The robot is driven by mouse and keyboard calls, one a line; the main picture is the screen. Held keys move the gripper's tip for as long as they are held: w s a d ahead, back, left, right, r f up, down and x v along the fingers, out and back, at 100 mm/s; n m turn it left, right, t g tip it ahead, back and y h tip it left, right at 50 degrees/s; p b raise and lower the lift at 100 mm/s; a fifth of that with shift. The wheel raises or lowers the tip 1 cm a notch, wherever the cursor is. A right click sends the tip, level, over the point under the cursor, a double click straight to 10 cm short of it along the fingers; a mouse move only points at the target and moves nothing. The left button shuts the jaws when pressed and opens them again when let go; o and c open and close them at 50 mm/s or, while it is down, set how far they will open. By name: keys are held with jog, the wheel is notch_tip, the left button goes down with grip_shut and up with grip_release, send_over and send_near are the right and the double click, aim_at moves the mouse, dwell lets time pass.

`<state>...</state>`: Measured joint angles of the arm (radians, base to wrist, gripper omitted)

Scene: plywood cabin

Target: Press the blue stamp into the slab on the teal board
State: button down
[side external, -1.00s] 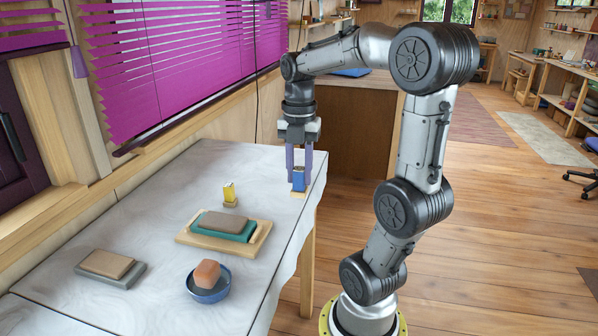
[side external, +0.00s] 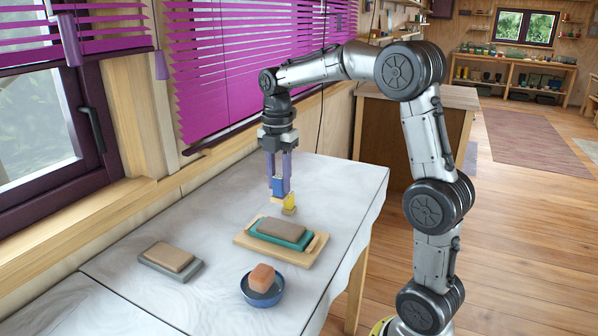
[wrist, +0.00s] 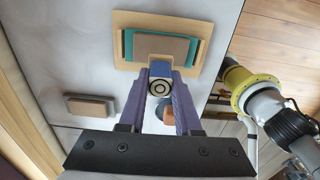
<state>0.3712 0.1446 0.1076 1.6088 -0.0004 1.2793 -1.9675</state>
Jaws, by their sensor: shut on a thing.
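My gripper (side external: 279,190) is shut on the blue stamp (side external: 278,186), held above the table behind the teal board. In the wrist view, the blue stamp (wrist: 160,69) is between my gripper's fingers (wrist: 160,88), with a dark concentric-ring mark facing the camera. The teal board (side external: 262,234) lies on a wooden tray (side external: 245,241) and carries a grey-brown slab (side external: 281,229). In the wrist view, the slab (wrist: 176,47) is beyond the stamp, which hides part of it. I see a gap between the stamp and the slab in the side view.
A grey board (side external: 185,275) with a similar slab (side external: 169,256) lies at left. A blue bowl (side external: 262,298) holding an orange block (side external: 262,278) is in front of the tray. The table's right side is clear.

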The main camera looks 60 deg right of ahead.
aim_at(280, 201)
jog(key=shift+f, duration=2.95)
jog(key=shift+f, duration=1.05)
jog(key=shift+r, duration=3.55)
